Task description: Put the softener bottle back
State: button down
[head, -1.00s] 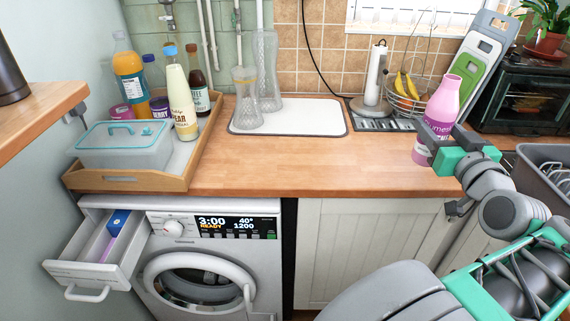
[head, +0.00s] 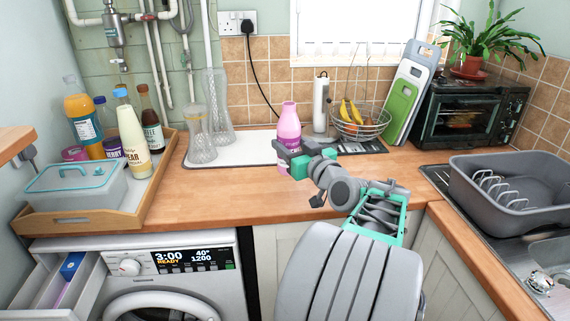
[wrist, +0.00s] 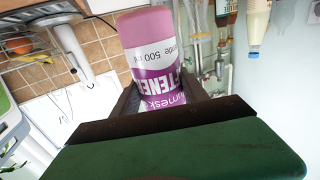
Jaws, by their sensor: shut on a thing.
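The pink softener bottle (head: 289,122) is upright in the head view, in front of the right end of the white mat. My gripper (head: 290,158) is shut on its lower part. In the wrist view the bottle (wrist: 152,55) appears upside down between the dark fingers, its purple and white label partly hidden by the gripper. I cannot tell whether its base touches the worktop.
A wooden tray (head: 142,202) at left holds several bottles and a lidded box (head: 75,190). Two glass vases (head: 200,135) stand left of my gripper. The washing machine drawer (head: 30,285) is open. The front worktop (head: 215,195) is clear.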

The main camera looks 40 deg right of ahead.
jog(key=shift+w+d+f, duration=0.45)
jog(key=shift+w+f, duration=0.35)
jog(key=shift+f, duration=0.7)
jog(key=shift+w+d+f, duration=0.5)
jog(key=shift+w+f, duration=0.25)
jog(key=shift+f, duration=0.8)
jog(key=shift+w+d+f, duration=0.45)
jog(key=shift+w+f, duration=0.35)
jog(key=shift+f, duration=0.7)
jog(key=shift+f, duration=0.25)
jog(key=c, duration=0.6)
grip_release()
